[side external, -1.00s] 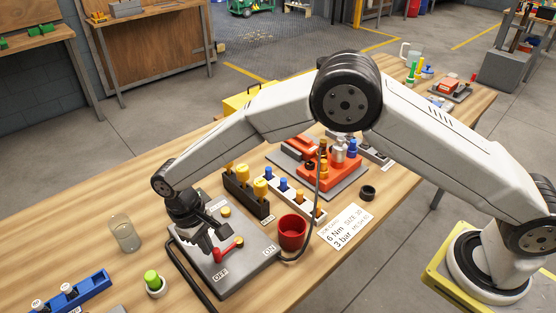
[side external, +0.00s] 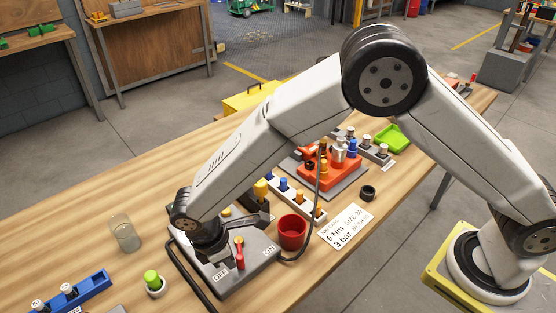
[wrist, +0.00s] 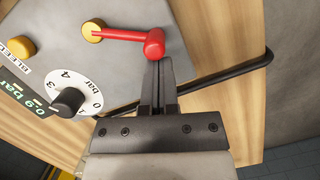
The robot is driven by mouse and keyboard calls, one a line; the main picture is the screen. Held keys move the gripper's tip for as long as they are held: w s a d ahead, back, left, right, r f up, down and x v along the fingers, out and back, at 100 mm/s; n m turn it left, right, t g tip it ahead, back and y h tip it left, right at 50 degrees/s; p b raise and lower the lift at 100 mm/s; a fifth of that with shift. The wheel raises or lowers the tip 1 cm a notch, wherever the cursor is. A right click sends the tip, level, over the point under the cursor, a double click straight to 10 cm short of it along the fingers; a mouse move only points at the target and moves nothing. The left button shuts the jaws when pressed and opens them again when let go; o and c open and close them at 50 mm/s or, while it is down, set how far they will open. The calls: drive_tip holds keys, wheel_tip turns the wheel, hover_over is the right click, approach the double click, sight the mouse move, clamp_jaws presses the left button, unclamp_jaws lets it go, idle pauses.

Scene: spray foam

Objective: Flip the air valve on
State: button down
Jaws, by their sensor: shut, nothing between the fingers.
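The air valve's red lever (side external: 239,254) is on a grey panel (side external: 262,250). Its free end points toward the panel's front edge, between the OFF label (side external: 221,275) and the ON label (side external: 269,249). In the wrist view the lever (wrist: 125,36) runs from a yellow pivot (wrist: 93,31) to a round red end. My gripper (wrist: 158,64) is shut and empty, its fingertips right at that red end; whether they touch is unclear. In the side view my wrist is over the panel's left part and the fingertips are hard to make out.
The panel also has a black pressure knob (wrist: 68,102), a green display (wrist: 37,115) reading 0.9 bar and a yellow bleed button (wrist: 20,47). A red cup (side external: 292,232) stands right of the panel. A black hose (side external: 180,268) curves along its left. A glass (side external: 124,233) stands farther left.

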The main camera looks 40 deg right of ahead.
drive_tip(key=s+d+n, duration=0.1)
drive_tip(key=n, duration=0.1)
drive_tip(key=shift+s+d+n+t, duration=0.15)
drive_tip(key=shift+d+n+t, duration=0.05)
drive_tip(key=shift+n+t, duration=0.2)
drive_tip(key=shift+s+d+n+t, duration=0.25)
drive_tip(key=shift+d+n, duration=0.2)
drive_tip(key=shift+n, duration=0.4)
drive_tip(key=shift+s+d+n+t, duration=0.2)
drive_tip(key=shift+d+n, duration=0.25)
drive_tip(key=shift+n, duration=0.4)
drive_tip(key=shift+s+a, duration=0.15)
drive_tip(key=shift+a, duration=0.7)
drive_tip(key=shift+s+a+r, duration=0.1)
drive_tip(key=shift+a+r, duration=0.05)
drive_tip(key=shift+a, duration=0.5)
drive_tip(key=shift+a+r, duration=0.15)
drive_tip(key=shift+a, duration=0.45)
drive_tip(key=v, duration=0.9)
drive_tip(key=shift+r, duration=0.15)
